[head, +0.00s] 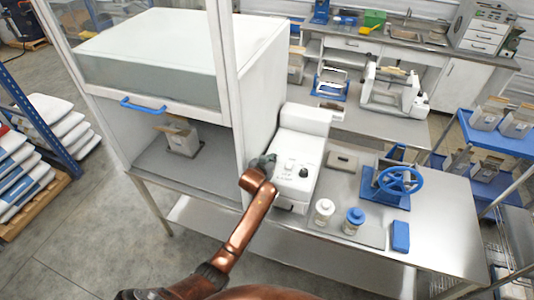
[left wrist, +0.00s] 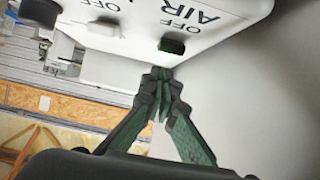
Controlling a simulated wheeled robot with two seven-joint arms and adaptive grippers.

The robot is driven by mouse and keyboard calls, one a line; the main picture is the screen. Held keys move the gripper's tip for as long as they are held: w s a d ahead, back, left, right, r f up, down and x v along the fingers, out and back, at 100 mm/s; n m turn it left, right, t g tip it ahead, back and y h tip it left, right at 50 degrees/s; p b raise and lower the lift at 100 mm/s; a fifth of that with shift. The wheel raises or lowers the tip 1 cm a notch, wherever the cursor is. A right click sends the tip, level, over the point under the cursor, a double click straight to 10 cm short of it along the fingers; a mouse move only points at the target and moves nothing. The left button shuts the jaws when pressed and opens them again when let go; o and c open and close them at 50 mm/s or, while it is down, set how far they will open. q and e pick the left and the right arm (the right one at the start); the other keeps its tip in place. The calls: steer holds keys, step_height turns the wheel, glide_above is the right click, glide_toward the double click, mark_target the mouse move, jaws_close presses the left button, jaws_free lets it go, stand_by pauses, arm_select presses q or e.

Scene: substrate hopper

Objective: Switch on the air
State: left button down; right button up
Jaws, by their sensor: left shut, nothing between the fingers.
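The white machine (head: 303,120) stands on the steel bench, right of the glass-fronted cabinet. Its sloped panel carries small controls. In the left wrist view the panel (left wrist: 215,22) shows close up, upside down, with the printed words AIR and OFF. A dark green switch (left wrist: 172,46) sits beside these words. My left gripper (head: 266,162) is at the panel's left edge. In the left wrist view its fingers (left wrist: 160,76) are shut and empty, just below the green switch; I cannot tell whether they touch it. My right gripper is not in view.
The cabinet (head: 262,90) stands close left of my left gripper. Two lidded jars (head: 354,220) stand on the bench in front, with a blue block (head: 400,236) beside them. A blue handwheel device (head: 400,181) stands to the right.

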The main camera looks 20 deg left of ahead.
arm_select(q)
step_height(320, 180, up, 2)
steer(key=shift+r+p, duration=0.1)
steer(key=shift+p, duration=0.45)
steer(key=s+r+b, duration=0.1)
steer(key=s+r, duration=0.5)
steer(key=s, duration=0.1)
steer(key=shift+r+b, duration=0.35)
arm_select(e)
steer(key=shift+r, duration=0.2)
arm_select(q)
steer(key=shift+s+f, duration=0.1)
